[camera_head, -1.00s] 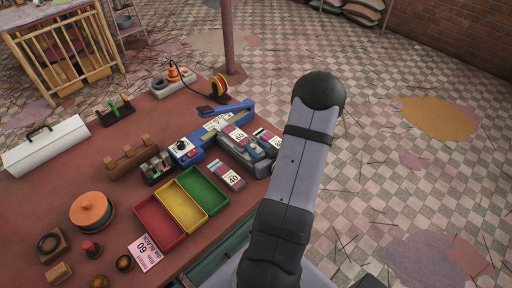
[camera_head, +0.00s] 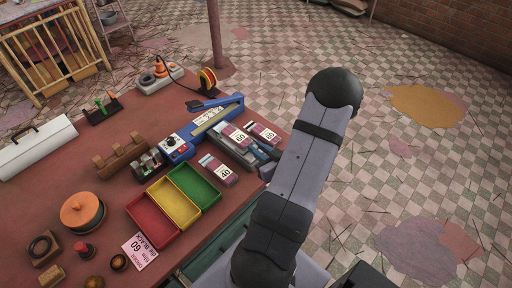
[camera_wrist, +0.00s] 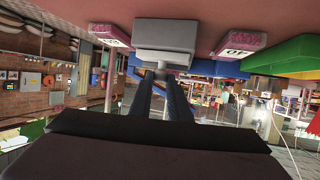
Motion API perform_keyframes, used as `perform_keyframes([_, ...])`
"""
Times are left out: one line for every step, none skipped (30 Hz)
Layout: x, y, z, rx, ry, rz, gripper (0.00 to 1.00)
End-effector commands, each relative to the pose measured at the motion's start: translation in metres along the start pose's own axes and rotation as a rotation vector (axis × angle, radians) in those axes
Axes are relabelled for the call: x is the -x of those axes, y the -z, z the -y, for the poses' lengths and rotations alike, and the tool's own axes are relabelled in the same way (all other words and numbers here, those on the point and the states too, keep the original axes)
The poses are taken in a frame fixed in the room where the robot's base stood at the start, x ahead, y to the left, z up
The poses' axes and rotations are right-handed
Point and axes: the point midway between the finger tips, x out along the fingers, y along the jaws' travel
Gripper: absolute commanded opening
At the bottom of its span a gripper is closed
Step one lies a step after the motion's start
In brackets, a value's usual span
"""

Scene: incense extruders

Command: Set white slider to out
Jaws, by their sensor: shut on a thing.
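My gripper (camera_wrist: 163,70) has its two dark fingers close together on a small stem at the front of a pale whitish-grey block (camera_wrist: 165,38) in the wrist view. This block seems to be the white slider's part, but I cannot tell for sure. In the head view my gripper (camera_head: 259,154) is low at the table's right edge, against a grey fixture (camera_head: 232,148) among labelled pink-and-white boxes. My arm hides part of that area. The slider's travel and its out mark are not readable.
Labelled boxes stand close by, one marked 40 (camera_head: 219,170) and one at right (camera_head: 263,132). A blue device (camera_head: 222,112) with a dial lies behind. Red, yellow and green trays (camera_head: 152,220) stand to the left. The floor beyond the table's right edge is open.

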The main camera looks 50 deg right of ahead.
Motion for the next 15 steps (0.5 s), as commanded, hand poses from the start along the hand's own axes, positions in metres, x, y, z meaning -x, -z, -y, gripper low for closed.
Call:
perform_keyframes([0.0013,-0.0028,-0.0010,-0.005,-0.006,0.008,0.00])
perform_keyframes([0.0014,-0.0029,-0.0011,-0.005,-0.006,0.009,0.00])
perform_keyframes([0.0014,-0.0031,-0.0011,-0.005,-0.006,0.009,0.26])
perform_keyframes([0.0014,-0.0030,-0.0011,-0.005,-0.006,0.009,0.33])
perform_keyframes([0.0014,-0.0029,-0.0011,-0.005,-0.006,0.008,0.35])
perform_keyframes([0.0012,-0.0027,-0.0010,-0.005,-0.006,0.008,0.35])
perform_keyframes([0.0012,-0.0025,-0.0010,-0.005,-0.005,0.007,0.35])
perform_keyframes([0.0011,-0.0024,-0.0009,-0.005,-0.005,0.007,0.35])
perform_keyframes([0.0010,-0.0022,-0.0009,-0.004,-0.005,0.007,0.35])
perform_keyframes([0.0009,-0.0021,-0.0008,-0.004,-0.004,0.006,0.35])
perform_keyframes([0.0008,-0.0020,-0.0008,-0.004,-0.004,0.006,0.35])
perform_keyframes([0.0008,-0.0019,-0.0007,-0.004,-0.004,0.006,0.35])
perform_keyframes([0.0009,-0.0019,-0.0007,-0.004,-0.004,0.005,0.35])
perform_keyframes([0.0013,-0.0019,-0.0008,-0.004,-0.004,0.005,0.35])
perform_keyframes([0.0024,-0.0019,-0.0010,-0.004,-0.004,0.005,0.35])
